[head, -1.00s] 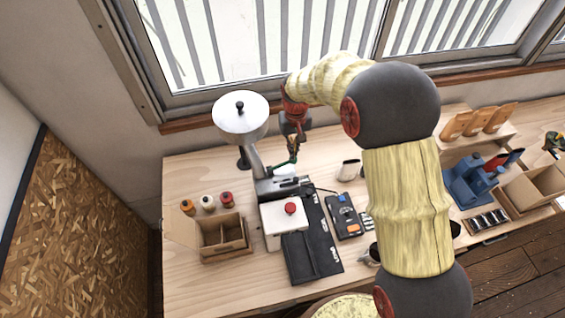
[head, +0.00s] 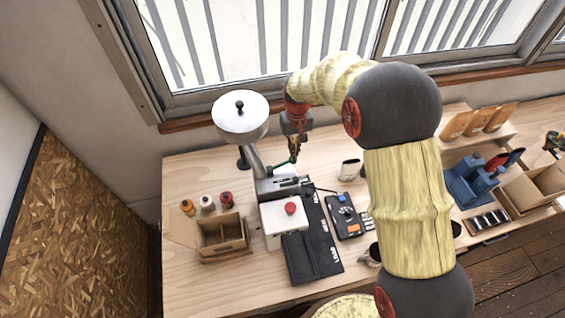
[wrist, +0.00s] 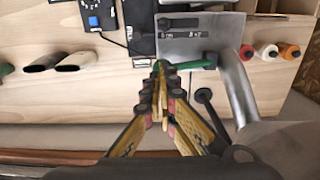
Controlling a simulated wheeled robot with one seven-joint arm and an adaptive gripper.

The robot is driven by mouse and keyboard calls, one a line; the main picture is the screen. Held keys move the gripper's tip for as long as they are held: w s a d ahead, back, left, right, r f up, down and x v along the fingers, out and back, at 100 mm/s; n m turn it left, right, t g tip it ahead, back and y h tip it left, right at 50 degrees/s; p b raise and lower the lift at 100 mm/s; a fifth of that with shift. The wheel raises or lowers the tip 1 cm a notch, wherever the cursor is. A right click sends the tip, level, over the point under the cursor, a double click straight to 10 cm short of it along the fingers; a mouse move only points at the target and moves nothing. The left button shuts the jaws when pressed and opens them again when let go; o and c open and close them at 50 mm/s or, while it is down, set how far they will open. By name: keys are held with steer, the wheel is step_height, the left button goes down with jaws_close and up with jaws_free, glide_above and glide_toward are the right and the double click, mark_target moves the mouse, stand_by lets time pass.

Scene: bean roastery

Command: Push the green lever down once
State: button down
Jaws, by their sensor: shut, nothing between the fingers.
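The green lever (head: 281,164) sticks out from the side of the grinder's grey block, below the white hopper. In the wrist view the lever (wrist: 192,65) runs sideways from the metal plate to the fingertips. My gripper (head: 294,157) is over the lever's outer end, pointing down. In the wrist view my gripper (wrist: 159,72) is shut with nothing held, its tips overlapping the lever's green end. I cannot tell whether they press on it. The tips partly hide that end.
The grinder's white hopper (head: 240,114) and slanted metal tube (wrist: 236,85) stand close to my gripper. A white box with a red button (head: 290,208), a black scale (head: 343,214) and a cup (head: 349,170) are nearby. A cardboard box (head: 222,236) is at left.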

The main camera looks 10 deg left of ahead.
steer(key=shift+f+b, duration=1.35)
steer(key=shift+f, duration=1.05)
steer(key=shift+r, duration=0.15)
steer(key=shift+r+p, duration=1.4)
steer(key=shift+r, duration=1.55)
steer(key=s+d+r+m+b, duration=0.25)
steer(key=s+d+b, duration=0.75)
steer(key=s+d, duration=0.7)
steer(key=s+d+f+m+t+b, duration=0.2)
steer(key=s+d+f+t+b, duration=0.2)
steer(key=s+d+b, duration=0.7)
steer(key=s+t+b, duration=0.1)
steer(key=b, duration=0.4)
steer(key=shift+m+t, duration=0.3)
steer(key=shift+m, duration=0.05)
